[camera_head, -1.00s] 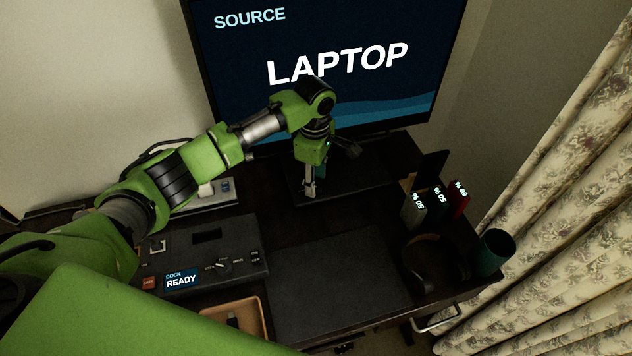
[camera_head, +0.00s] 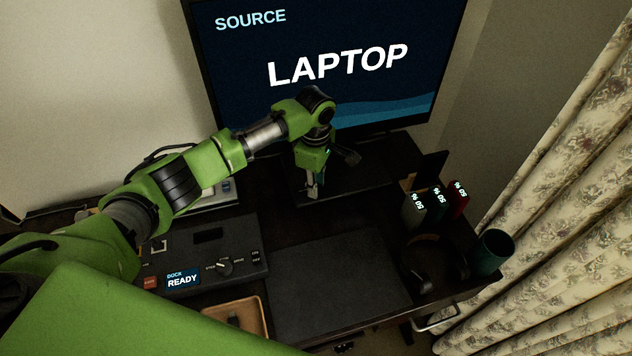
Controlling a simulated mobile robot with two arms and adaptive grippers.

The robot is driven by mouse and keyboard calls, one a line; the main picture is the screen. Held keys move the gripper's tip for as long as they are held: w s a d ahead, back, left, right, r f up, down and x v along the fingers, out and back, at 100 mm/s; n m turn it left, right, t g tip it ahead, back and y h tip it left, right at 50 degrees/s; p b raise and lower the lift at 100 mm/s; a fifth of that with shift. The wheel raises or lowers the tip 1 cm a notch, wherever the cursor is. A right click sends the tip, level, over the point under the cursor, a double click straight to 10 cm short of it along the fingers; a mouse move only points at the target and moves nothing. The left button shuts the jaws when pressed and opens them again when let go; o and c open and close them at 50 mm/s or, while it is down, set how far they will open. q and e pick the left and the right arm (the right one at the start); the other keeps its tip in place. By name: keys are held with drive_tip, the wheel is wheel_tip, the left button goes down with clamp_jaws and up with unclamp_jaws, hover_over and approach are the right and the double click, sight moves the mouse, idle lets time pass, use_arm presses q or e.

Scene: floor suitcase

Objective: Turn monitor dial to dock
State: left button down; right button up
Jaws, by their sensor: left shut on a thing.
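The monitor (camera_head: 330,35) stands at the back, its screen reading SOURCE LAPTOP. My left gripper (camera_head: 313,190) points down at the front of the dark monitor base (camera_head: 355,182). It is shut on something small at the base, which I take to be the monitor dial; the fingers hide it. The dock box (camera_head: 215,236) lies front left of the gripper. Its display (camera_head: 183,279) reads DOCK READY, and a dark knob (camera_head: 225,269) sits on its top. My right gripper is not in view.
A dark mat (camera_head: 335,280) covers the middle front of the desk. Headphones (camera_head: 432,275), a green cup (camera_head: 492,253) and several upright devices showing 50 % (camera_head: 438,200) stand at the right. A tan tray (camera_head: 240,312) is at the front left. A curtain (camera_head: 570,190) hangs at the right.

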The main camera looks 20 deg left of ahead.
use_arm(q)
drive_tip(key=shift+s+d+r+m+p, duration=0.15)
drive_tip(key=shift+m+p, duration=0.65)
drive_tip(key=shift+p, duration=1.45)
drive_tip(key=shift+w+a+r+m+p, duration=0.1)
drive_tip(key=shift+m+p, duration=0.7)
drive_tip(key=shift+p, duration=1.4)
drive_tip(key=shift+m+p, duration=0.3)
drive_tip(key=shift+p, duration=0.05)
drive_tip(key=shift+f+m, duration=0.15)
drive_tip(key=shift+m, duration=0.35)
drive_tip(key=m+p, duration=0.1)
drive_tip(key=m, duration=0.2)
drive_tip(key=shift+f+m, duration=0.1)
drive_tip(key=shift+m, duration=0.2)
drive_tip(key=m+p, duration=0.1)
drive_tip(key=m, duration=0.2)
drive_tip(key=shift+m, duration=1.3)
